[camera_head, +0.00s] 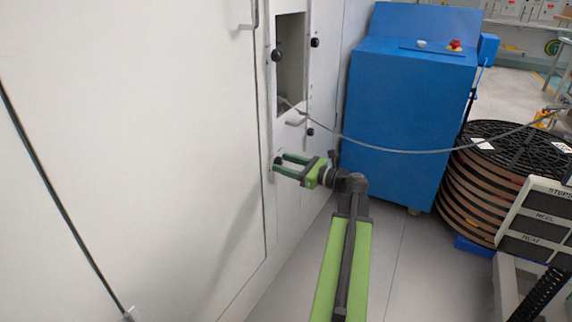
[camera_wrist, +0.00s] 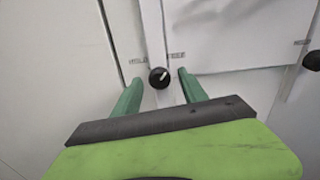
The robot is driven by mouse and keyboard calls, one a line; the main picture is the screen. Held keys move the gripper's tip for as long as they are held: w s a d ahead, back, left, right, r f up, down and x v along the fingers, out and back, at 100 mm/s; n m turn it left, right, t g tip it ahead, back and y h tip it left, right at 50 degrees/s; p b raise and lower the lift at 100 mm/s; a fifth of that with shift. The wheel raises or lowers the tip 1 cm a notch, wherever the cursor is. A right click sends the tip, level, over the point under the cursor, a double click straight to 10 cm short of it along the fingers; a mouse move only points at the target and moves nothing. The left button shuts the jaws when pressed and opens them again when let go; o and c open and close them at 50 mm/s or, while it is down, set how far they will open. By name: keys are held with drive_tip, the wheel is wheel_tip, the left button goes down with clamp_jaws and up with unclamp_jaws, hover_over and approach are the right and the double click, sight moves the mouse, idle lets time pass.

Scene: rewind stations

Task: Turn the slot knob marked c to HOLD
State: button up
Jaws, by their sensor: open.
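In the wrist view a round black knob (camera_wrist: 159,77) with a short white pointer sits on a pale strip. The pointer slants to the upper right. Small blurred labels flank the knob; the left one (camera_wrist: 138,61) looks like HOLD and the right one (camera_wrist: 176,56) like FREE. I cannot make out a letter c. My gripper (camera_wrist: 157,80) is open, with a green finger on each side of the knob; I cannot tell whether they touch it. In the head view my gripper (camera_head: 279,164) reaches the white panel below the opening.
Other black knobs (camera_head: 276,55) (camera_head: 314,42) (camera_head: 309,132) sit around the panel opening (camera_head: 290,65). A grey cable (camera_head: 400,151) hangs from the opening across to the right. A blue cabinet (camera_head: 405,110) and a black reel stack (camera_head: 500,180) stand right. Floor between is clear.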

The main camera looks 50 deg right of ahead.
clamp_jaws()
drive_tip(key=shift+d, duration=0.1)
drive_tip(key=shift+n, duration=0.3)
drive_tip(key=n, duration=0.3)
drive_tip(key=shift+n, duration=0.3)
drive_tip(key=n, duration=0.4)
drive_tip(key=shift+n, duration=0.3)
drive_tip(key=n, duration=0.4)
drive_tip(key=shift+n, duration=2)
